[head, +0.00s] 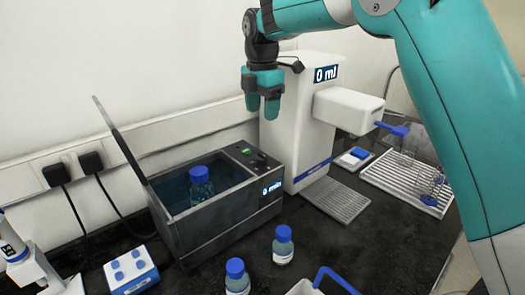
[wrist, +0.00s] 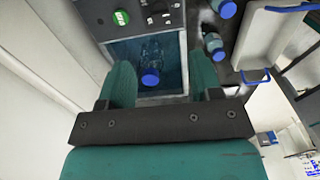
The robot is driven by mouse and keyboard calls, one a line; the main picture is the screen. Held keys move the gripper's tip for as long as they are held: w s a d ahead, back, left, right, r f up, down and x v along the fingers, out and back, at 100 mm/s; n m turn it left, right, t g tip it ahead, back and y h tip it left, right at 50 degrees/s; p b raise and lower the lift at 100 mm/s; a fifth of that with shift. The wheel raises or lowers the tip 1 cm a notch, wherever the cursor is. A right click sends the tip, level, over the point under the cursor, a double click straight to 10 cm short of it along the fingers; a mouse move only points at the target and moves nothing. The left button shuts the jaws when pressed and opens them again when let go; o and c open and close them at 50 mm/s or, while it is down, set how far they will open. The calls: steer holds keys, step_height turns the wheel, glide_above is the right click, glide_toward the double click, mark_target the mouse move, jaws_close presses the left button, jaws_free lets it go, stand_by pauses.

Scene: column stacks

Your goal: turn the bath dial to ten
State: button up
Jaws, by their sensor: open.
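The water bath (head: 225,212) is a dark metal box with its lid raised at the left. A blue-capped bottle (head: 201,186) stands inside it; it also shows in the wrist view (wrist: 151,75). On the bath's top right are a green button (head: 246,151) and a small dark dial (head: 260,157). In the wrist view the green button (wrist: 121,17) and the dial (wrist: 160,14) are at the top edge. A display on the bath front reads "0 min" (head: 271,188). My gripper (head: 262,107) is open and empty, pointing down above the bath's back right side, apart from the dial.
A white dispenser (head: 310,90) reading "0 ml" stands right behind the bath. Two blue-capped bottles (head: 283,246) (head: 237,277) stand in front.

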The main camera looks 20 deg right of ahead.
mark_target(262, 155)
step_height(262, 155, down, 14)
steer(key=p, duration=0.3)
steer(key=shift+s+r, duration=0.1)
steer(key=shift+r, duration=0.1)
steer(key=c, duration=0.9)
